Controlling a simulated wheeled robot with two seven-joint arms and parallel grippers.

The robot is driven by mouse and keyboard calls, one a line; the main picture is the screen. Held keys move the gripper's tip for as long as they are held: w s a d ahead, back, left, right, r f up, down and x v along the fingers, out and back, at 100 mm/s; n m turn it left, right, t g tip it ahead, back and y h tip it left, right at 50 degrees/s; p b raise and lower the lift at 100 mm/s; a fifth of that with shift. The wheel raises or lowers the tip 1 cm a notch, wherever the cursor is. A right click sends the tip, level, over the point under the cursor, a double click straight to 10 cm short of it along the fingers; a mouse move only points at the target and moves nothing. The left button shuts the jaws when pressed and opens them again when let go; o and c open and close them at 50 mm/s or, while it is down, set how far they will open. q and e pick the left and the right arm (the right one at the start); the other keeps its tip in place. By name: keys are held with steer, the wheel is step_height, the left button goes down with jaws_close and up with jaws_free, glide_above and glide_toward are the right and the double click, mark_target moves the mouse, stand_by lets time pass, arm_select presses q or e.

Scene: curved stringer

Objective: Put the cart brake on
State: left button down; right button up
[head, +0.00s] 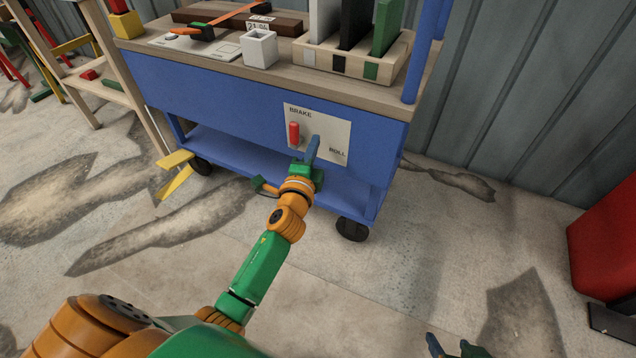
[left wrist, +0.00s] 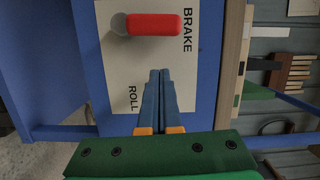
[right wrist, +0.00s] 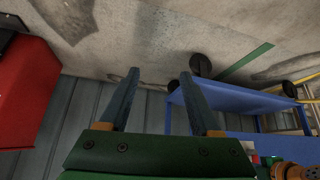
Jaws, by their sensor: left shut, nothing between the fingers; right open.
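The blue cart (head: 220,105) has a pale panel (head: 335,128) on its side, with BRAKE at upper left and ROLL at lower right. A red lever (head: 294,132) stands upright just under the word BRAKE. In the left wrist view the red lever (left wrist: 160,23) points from a grey pivot toward that word. My left gripper (head: 314,142) is shut and empty in front of the panel, on the ROLL side of the lever. Its fingertips (left wrist: 160,74) are apart from the lever. My right gripper (right wrist: 158,80) is open and empty, low at the bottom edge of the head view (head: 450,346).
The cart top holds a wooden rack (head: 350,58) with upright boards, a white square cup (head: 259,49) and an orange-handled tool (head: 225,18). Black casters (head: 352,229) touch the floor. A yellow piece (head: 174,174) juts out at lower left. A red cabinet (head: 608,240) stands right; the floor between is clear.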

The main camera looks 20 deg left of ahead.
arm_select(q)
steer(key=p+v, duration=0.1)
steer(key=v, duration=0.9)
steer(key=shift+f, duration=0.25)
arm_select(e)
steer(key=s+d+f+g, duration=0.1)
steer(key=s+f+g, duration=0.1)
steer(key=s, duration=0.4)
steer(key=shift+d+f+g+h, duration=0.3)
steer(key=shift+d+f+g, duration=0.1)
steer(key=shift+g, duration=0.4)
arm_select(q)
steer(key=shift+d, duration=0.15)
